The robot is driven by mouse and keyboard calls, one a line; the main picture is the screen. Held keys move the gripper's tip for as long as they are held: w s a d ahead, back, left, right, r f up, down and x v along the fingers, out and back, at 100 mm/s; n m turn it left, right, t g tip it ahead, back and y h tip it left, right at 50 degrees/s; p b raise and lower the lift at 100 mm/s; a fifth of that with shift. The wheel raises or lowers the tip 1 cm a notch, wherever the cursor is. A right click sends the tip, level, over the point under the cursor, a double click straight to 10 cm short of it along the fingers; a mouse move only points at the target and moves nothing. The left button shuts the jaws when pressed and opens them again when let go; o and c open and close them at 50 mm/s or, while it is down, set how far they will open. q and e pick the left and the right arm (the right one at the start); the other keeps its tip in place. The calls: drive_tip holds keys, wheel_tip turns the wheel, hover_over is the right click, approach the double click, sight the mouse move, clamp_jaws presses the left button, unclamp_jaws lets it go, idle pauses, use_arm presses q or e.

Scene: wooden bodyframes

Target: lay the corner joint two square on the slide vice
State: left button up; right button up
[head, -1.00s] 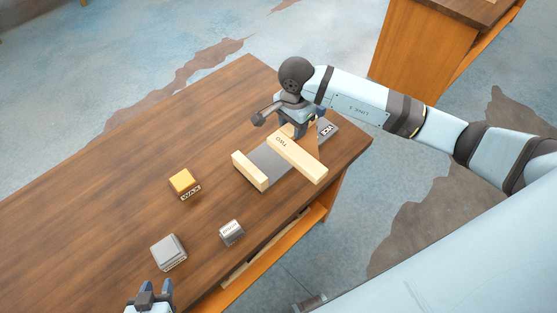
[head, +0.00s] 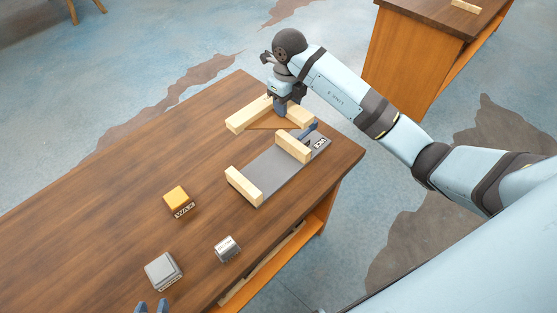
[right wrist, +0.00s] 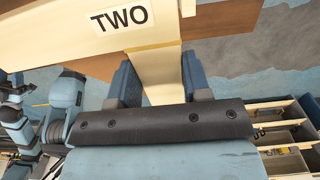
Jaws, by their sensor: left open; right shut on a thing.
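Corner joint two (head: 246,115) is an L of two pale wooden bars at the table's far side, behind the vice. My right gripper (head: 281,106) is shut on one of its bars. In the right wrist view the fingers clasp that bar (right wrist: 160,75), and the other bar bears the label TWO (right wrist: 122,19). I cannot tell whether the joint touches the table. The slide vice (head: 270,172) is a grey plate with two pale wooden jaws, a gap between them and a VICE label at its right end. My left gripper (head: 151,305) is open at the bottom edge, mostly out of frame.
A yellow wax block (head: 177,197), a grey block (head: 162,271) and a small silvery block (head: 227,248) stand on the wooden table (head: 90,220), left of the vice. The table's left part is clear. Another wooden bench (head: 420,50) stands at the top right.

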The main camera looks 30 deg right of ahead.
wheel_tip(320, 180, down, 18)
drive_tip(key=p, duration=0.2)
drive_tip(key=shift+p, duration=0.3)
use_arm(q)
drive_tip(key=shift+a+r, duration=0.25)
drive_tip(key=shift+r, duration=0.95)
drive_tip(key=shift+f+b, duration=0.45)
drive_tip(key=shift+b, duration=0.1)
use_arm(e)
drive_tip(key=shift+f, duration=0.6)
use_arm(q)
drive_tip(key=shift+d, duration=0.1)
drive_tip(key=shift+r, duration=0.15)
use_arm(e)
drive_tip(key=o, duration=1.1)
drive_tip(key=shift+o, duration=0.2)
drive_tip(key=shift+r, duration=0.15)
